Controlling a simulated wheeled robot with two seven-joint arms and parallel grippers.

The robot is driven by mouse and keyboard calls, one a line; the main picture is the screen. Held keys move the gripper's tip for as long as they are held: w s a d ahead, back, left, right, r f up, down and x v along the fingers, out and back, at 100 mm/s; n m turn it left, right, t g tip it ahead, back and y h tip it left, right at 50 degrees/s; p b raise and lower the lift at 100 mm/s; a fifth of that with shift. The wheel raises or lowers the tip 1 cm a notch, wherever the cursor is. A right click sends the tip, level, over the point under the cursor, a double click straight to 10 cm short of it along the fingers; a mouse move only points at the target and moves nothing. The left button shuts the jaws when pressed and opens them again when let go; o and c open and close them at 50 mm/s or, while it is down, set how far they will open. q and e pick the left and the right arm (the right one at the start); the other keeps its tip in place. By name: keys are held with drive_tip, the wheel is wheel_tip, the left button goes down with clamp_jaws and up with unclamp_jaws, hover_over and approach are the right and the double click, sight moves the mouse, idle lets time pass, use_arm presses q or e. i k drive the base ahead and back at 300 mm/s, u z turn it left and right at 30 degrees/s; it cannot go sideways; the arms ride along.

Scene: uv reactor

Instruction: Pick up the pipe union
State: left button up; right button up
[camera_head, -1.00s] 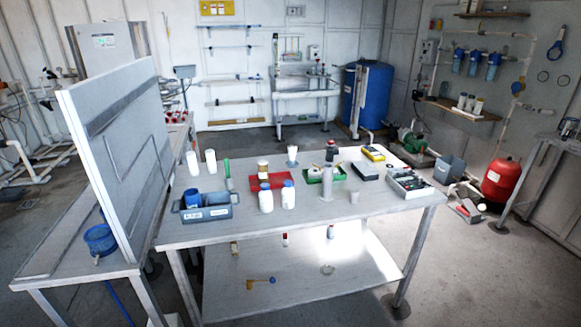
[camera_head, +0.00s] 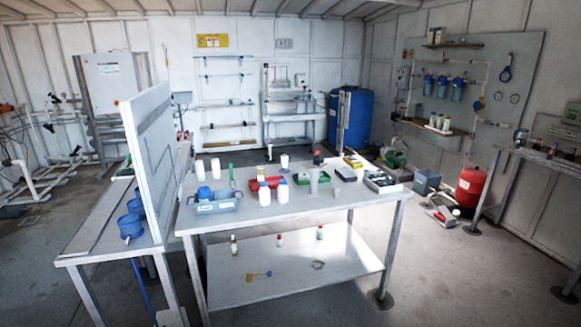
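I cannot pick out the pipe union with certainty at this distance. A small grey ring-like item (camera_head: 318,265) lies on the lower shelf (camera_head: 345,250) of the central table, and its kind is too small to tell. Small fittings (camera_head: 521,135) sit on the bench at the right edge, also too small to identify. Neither of my grippers shows in the head view.
The central table (camera_head: 350,207) bears a blue-grey bin (camera_head: 215,205), white bottles (camera_head: 264,193), a red tray (camera_head: 256,183) and a green tray (camera_head: 307,182). A side table with an upright panel (camera_head: 150,170) adjoins its left. A red tank (camera_head: 468,187) stands right. Front floor is clear.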

sight(284, 157)
drive_tip(key=z, duration=0.65)
drive_tip(key=i, duration=0.6)
drive_tip(key=z, duration=0.8)
drive_tip(key=i, duration=0.8)
drive_tip(key=u, duration=0.6)
drive_tip(key=i, duration=0.7)
drive_tip(key=u, duration=0.75)
